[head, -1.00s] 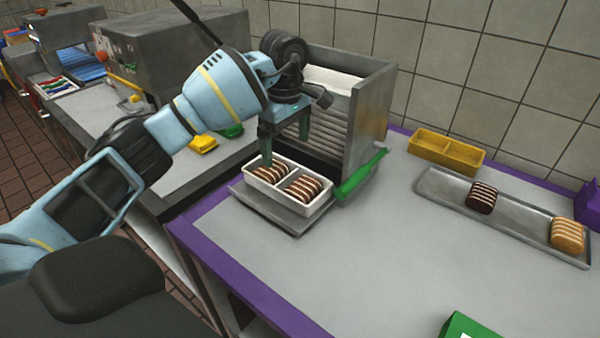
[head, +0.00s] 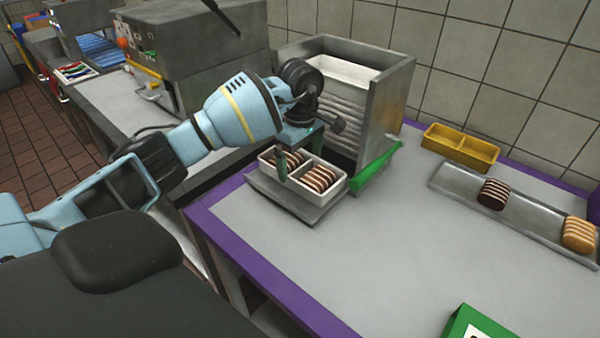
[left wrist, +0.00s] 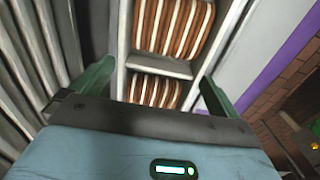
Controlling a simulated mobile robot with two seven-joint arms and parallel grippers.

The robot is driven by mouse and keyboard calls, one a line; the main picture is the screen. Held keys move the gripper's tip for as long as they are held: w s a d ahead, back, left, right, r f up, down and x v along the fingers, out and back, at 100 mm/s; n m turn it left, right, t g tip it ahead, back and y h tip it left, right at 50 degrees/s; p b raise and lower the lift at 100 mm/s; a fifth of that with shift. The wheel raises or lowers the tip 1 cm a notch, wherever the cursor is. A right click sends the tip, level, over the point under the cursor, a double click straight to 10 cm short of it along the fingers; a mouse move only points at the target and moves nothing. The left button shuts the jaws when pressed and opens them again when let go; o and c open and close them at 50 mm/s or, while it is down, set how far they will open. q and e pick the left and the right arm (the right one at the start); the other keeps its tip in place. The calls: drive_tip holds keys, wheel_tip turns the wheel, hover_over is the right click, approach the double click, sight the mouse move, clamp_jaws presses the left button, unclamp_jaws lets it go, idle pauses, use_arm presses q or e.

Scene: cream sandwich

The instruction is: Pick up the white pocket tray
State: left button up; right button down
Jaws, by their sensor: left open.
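The white pocket tray (head: 303,196) has two pockets, each with brown-and-cream striped sandwiches in it. It sits on a grey metal plate (head: 268,196) in front of the metal dispenser. My left gripper (head: 298,160) is over the tray's left part, pointing down. In the left wrist view, my left gripper (left wrist: 153,90) is open, with one green finger on each side of the tray (left wrist: 158,67). I cannot tell whether the fingers touch its walls. The far finger is mostly hidden in the head view. My right gripper is not in view.
The metal dispenser (head: 393,105) stands close behind the tray, with a green strip (head: 375,166) at its foot. A yellow tray (head: 460,147) and a long metal tray (head: 530,222) with two striped pieces lie at right. The table's middle is clear.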

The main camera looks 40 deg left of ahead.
use_arm(q)
drive_tip(key=shift+f, duration=0.4)
drive_tip(key=c, duration=0.8)
drive_tip(key=shift+r, duration=0.1)
drive_tip(key=shift+r, duration=1.4)
drive_tip(key=shift+s+d+r, duration=0.1)
drive_tip(key=shift+r, duration=0.2)
drive_tip(key=s+d, duration=0.3)
drive_tip(key=s, duration=0.4)
drive_tip(key=s+d+r, duration=0.1)
drive_tip(key=s+d, duration=0.3)
drive_tip(key=s, duration=0.3)
drive_tip(key=shift+d+r+b, duration=0.2)
drive_tip(key=shift+d+b, duration=0.1)
drive_tip(key=shift+b, duration=0.15)
